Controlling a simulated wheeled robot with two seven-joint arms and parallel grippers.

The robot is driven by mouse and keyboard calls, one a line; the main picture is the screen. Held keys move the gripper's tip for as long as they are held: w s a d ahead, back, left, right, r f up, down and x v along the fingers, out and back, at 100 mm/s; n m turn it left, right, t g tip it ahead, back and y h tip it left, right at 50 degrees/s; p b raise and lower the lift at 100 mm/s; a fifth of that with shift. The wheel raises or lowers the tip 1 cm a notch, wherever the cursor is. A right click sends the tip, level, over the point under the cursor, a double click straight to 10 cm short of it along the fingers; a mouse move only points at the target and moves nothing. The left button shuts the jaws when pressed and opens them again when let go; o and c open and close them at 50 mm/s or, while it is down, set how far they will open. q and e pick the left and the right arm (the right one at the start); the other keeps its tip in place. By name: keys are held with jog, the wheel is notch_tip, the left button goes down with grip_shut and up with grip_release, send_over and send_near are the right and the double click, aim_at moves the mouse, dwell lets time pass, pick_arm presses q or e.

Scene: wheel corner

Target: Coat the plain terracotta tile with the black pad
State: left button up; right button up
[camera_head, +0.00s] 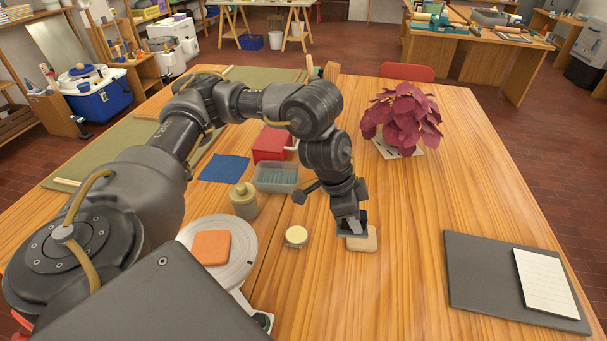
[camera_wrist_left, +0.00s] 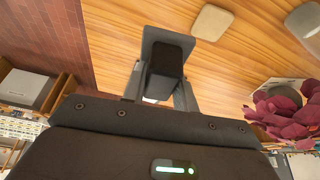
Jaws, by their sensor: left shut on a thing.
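The terracotta tile (camera_head: 211,247) is a flat orange square with rounded corners, lying on the pale round wheel head (camera_head: 238,272) at lower left in the head view. My left gripper (camera_head: 349,228) is well to its right, pointing down beside a beige rounded tile (camera_head: 364,241). In the left wrist view the gripper (camera_wrist_left: 162,85) is shut on the black pad (camera_wrist_left: 167,62), which has a grey plate behind it. The beige tile (camera_wrist_left: 211,22) shows apart from the pad there. My right gripper is out of view.
A small round cream-topped pot (camera_head: 296,236), a lidded jar (camera_head: 243,201), a clear tub (camera_head: 276,177) and a red box (camera_head: 270,145) stand near the wheel. A potted plant (camera_head: 403,118) is behind. A dark board (camera_head: 490,275) lies right; the table between is clear.

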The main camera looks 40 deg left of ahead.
pick_arm(q)
jog(key=w+d+r+n+p, duration=0.2)
jog(key=w+d+p, duration=0.15)
jog(key=w, duration=0.35)
jog(key=w+a+f+n+t+y+p, duration=0.1)
jog(key=w+a+f+n+y+p, duration=0.15)
jog(key=w+a+f+n, duration=0.2)
jog(key=s+a+f+n+y+p, duration=0.1)
jog(key=s+a+f+n+p, duration=0.25)
jog(key=a+f, duration=0.5)
jog(key=s+a+f+n+y+p, duration=0.15)
jog(key=s+a+f+n, duration=0.35)
jog(key=a, duration=0.6)
jog(key=shift+m, duration=0.6)
jog(key=f+b, duration=0.4)
jog(key=b, duration=0.1)
jog(key=f+b, duration=0.2)
jog(key=shift+d+f, duration=0.25)
jog(key=shift+f, duration=0.1)
jog(key=shift+f+b, duration=0.45)
jog(key=shift+f, duration=0.05)
jog(key=shift+f, duration=0.1)
dwell(0.7)
jog(key=shift+p, duration=0.3)
